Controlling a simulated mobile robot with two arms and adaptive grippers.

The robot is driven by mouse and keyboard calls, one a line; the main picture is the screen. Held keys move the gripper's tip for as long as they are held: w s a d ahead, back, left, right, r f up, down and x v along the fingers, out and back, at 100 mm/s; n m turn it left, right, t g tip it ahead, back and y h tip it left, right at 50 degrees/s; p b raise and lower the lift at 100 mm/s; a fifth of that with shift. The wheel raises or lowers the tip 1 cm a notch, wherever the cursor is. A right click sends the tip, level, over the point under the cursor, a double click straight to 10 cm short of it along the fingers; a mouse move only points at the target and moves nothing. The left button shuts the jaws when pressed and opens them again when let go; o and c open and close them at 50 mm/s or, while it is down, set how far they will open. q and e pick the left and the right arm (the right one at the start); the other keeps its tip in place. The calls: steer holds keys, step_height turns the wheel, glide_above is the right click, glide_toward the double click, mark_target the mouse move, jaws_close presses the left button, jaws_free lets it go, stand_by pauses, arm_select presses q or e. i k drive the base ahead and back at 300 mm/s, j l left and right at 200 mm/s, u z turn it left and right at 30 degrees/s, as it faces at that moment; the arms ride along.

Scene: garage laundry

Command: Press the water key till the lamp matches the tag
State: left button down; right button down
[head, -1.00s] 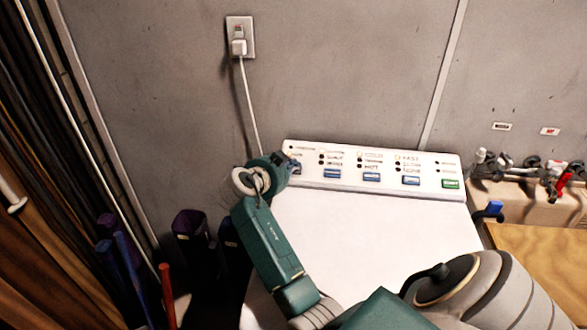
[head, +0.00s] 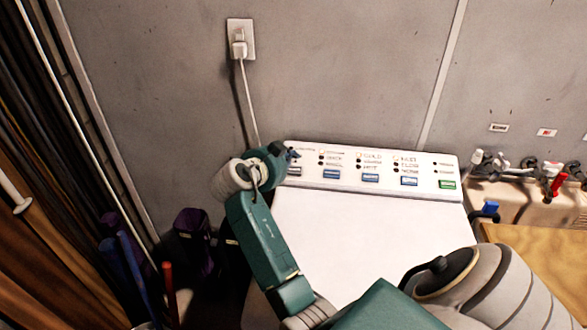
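A white control panel (head: 400,193) stands at the back of a white washer-like machine (head: 350,235). It carries a row of blue keys, with small lamps and labels above them, and a green key (head: 447,184) at the right. The key under what looks like a cold-to-hot column (head: 370,178) is probably the water key; the print is blurred. That column's top lamp (head: 358,155) looks lit pale orange. My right gripper (head: 293,155) is a narrow, seemingly shut tip at the panel's left end, above the leftmost key (head: 295,171), partly covering its labels. I make out no tag. My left gripper is out of view.
A plugged cord (head: 240,48) runs down the wall behind my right wrist. Taps with blue and red handles (head: 558,184) stand at the right by a wooden surface (head: 530,250). The machine top is clear.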

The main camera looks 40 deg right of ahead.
mark_target(366, 177)
steer(key=k+j, duration=0.1)
steer(key=j, duration=0.35)
steer(key=k+j, duration=0.15)
steer(key=j, duration=0.35)
steer(key=k+j, duration=0.1)
steer(key=j, duration=0.35)
